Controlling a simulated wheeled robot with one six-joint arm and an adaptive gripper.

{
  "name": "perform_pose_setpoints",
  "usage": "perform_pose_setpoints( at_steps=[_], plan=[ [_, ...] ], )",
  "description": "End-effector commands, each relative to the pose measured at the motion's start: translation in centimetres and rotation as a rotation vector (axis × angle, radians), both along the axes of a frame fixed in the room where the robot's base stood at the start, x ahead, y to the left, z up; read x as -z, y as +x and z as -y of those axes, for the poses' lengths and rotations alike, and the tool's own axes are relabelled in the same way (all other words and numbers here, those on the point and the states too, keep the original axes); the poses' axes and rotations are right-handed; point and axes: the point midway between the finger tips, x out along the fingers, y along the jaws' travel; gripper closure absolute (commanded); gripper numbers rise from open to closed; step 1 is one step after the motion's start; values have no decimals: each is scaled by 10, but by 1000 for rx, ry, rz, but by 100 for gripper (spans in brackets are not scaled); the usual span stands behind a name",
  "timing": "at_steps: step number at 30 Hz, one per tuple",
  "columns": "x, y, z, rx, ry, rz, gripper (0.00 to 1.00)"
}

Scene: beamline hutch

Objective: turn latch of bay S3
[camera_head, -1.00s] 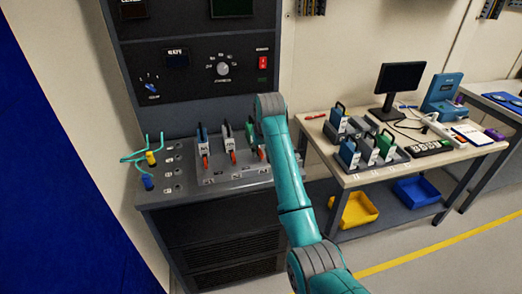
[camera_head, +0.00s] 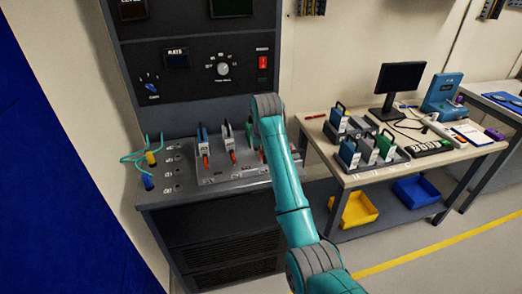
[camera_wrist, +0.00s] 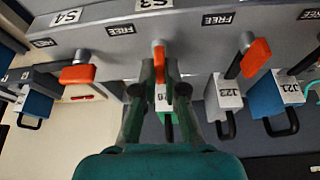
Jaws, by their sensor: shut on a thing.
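The orange latch of bay S3 (camera_wrist: 158,47) stands nearly upright in the wrist view, below the S3 label (camera_wrist: 154,4). My gripper (camera_wrist: 160,70) is shut on this latch, its fingertips on either side of it. Behind the fingers, the green module (camera_wrist: 169,130) in bay S3 is partly hidden. In the head view my arm covers my gripper and part of the bay row. The green module's top (camera_head: 249,131) shows just left of my arm.
In the wrist view, the S4 latch (camera_wrist: 77,74) lies sideways on the left and another orange latch (camera_wrist: 255,58) slants on the right. Modules with handles, such as the blue one (camera_wrist: 275,102), hang close by. A side table (camera_head: 372,178) stands right of the rack.

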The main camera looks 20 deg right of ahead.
Motion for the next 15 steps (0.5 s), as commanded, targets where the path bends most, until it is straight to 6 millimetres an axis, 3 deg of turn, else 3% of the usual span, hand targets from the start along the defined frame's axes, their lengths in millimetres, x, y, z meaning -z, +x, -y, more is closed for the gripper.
perform_pose_setpoints(
  at_steps=[15],
  plan=[
    [-1,1,-3,444,0,1,100]
  ],
)
